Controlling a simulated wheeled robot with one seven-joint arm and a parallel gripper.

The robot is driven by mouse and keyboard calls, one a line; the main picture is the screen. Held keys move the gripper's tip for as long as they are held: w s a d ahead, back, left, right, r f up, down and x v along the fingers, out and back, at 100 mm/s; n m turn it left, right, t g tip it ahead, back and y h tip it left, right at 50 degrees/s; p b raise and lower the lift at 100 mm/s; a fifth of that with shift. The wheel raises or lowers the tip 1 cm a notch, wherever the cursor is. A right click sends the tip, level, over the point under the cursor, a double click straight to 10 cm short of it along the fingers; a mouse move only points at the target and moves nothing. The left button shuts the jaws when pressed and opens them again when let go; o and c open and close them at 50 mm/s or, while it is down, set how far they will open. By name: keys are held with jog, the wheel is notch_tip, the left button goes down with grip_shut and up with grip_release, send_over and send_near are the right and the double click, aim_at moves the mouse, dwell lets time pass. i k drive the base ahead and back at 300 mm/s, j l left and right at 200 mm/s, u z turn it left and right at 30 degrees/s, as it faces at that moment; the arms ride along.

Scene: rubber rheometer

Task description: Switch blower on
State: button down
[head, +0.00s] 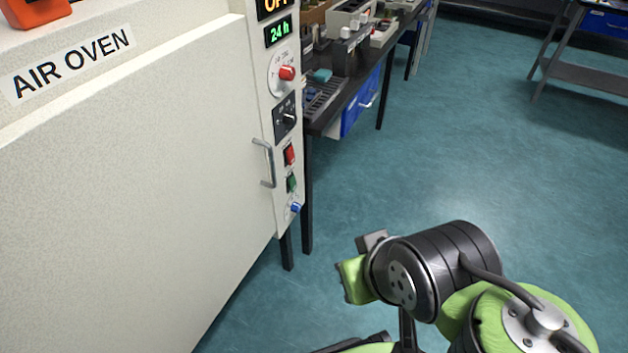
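The air oven (120,190) fills the left side of the head view, with its door shut. Its narrow control panel (262,75) runs down the door's right edge. On the panel are a red rocker switch (290,155) and a green rocker switch (292,183) below it. The labels are too small to read, so I cannot tell which one is the blower switch or how either is set. My arm's end (355,278) is at lower right, apart from the panel. I cannot make out the fingers or whether they are open.
The panel also has a lit 24 h display (279,31), a red knob (286,73), a black selector (286,119) and a blue knob (295,208). The door handle (265,163) sticks out beside the switches. A dark bench (340,103) stands behind.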

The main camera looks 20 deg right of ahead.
aim_at(292, 186)
jog(key=i+u, duration=0.65)
jog(key=u, duration=0.2)
